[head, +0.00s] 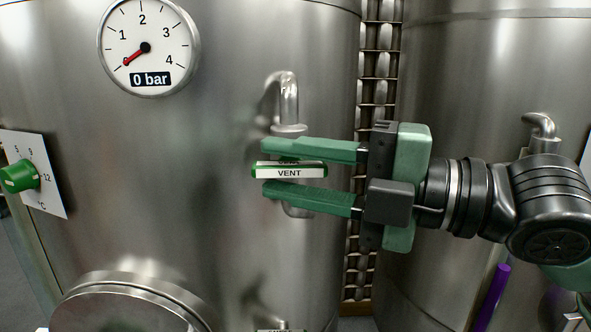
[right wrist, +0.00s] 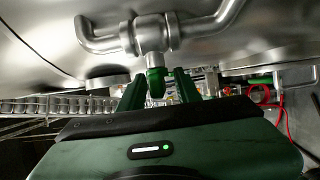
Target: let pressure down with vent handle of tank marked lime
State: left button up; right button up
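The vent handle (head: 289,170), a white bar with green ends marked VENT, lies level across a bent vertical pipe (head: 290,100) on the steel tank (head: 200,210). My right gripper (head: 263,171) comes from the right with its green fingers above and below the handle. In the right wrist view the green handle part (right wrist: 156,82) sits between the fingers with gaps at both sides, so the gripper looks open around it. The pressure gauge (head: 148,47) reads 0 bar, its red needle at the low end. No lime marking shows. My left gripper is out of view.
A green temperature knob (head: 20,177) on a white plate is at the left. A round hatch (head: 130,305) bulges at the lower left. A second steel tank (head: 480,70) with its own bent pipe (head: 541,125) stands at the right, behind my arm.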

aim_at(317, 177)
jog(key=shift+d+f, duration=0.1)
jog(key=shift+d, duration=0.2)
jog(key=b+v, duration=0.3)
jog(key=v, duration=0.3)
jog(key=shift+s+d, duration=0.2)
jog(key=shift+d, duration=0.05)
jog(key=shift+s+d, duration=0.15)
jog(key=shift+d, duration=0.1)
